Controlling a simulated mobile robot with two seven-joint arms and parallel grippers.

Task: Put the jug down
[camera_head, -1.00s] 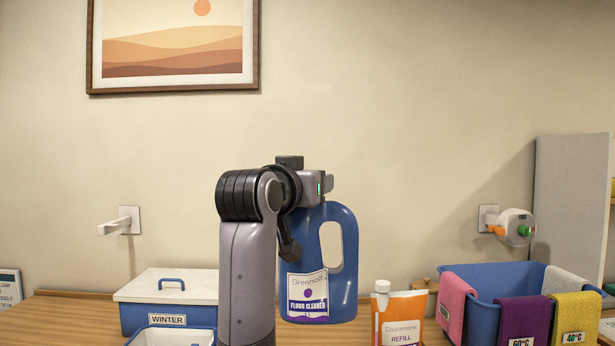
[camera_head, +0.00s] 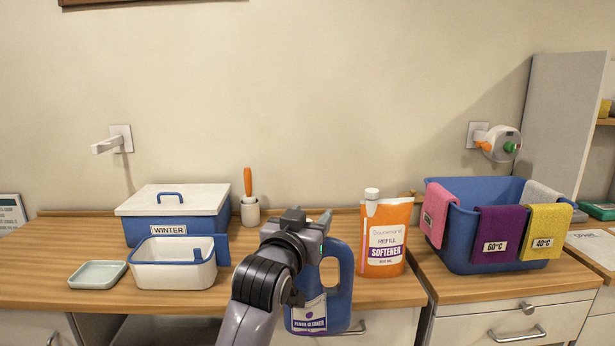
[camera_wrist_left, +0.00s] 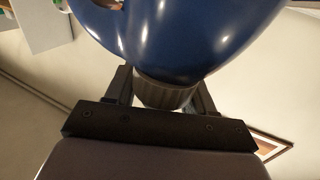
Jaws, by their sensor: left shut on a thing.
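The jug is a blue floor cleaner bottle (camera_head: 341,280) with a handle and a white and purple label. My left gripper (camera_head: 312,226) is shut on its top. In the left wrist view the fingers (camera_wrist_left: 165,92) close on both sides of the jug's dark ribbed cap (camera_wrist_left: 166,93), with the blue body (camera_wrist_left: 185,35) beyond. In the head view the jug hangs upright in front of the counter (camera_head: 335,225), overlapping its front edge and drawer. Whether it touches anything is hidden. My right gripper is not in view.
An orange softener pouch (camera_head: 385,240) stands right of the jug. A blue tub with cloths (camera_head: 462,255) is further right. Left are a lidded WINTER box (camera_head: 200,198), a white bin (camera_head: 172,274), a small dish (camera_head: 97,275) and a cup with an orange-handled tool (camera_head: 250,211).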

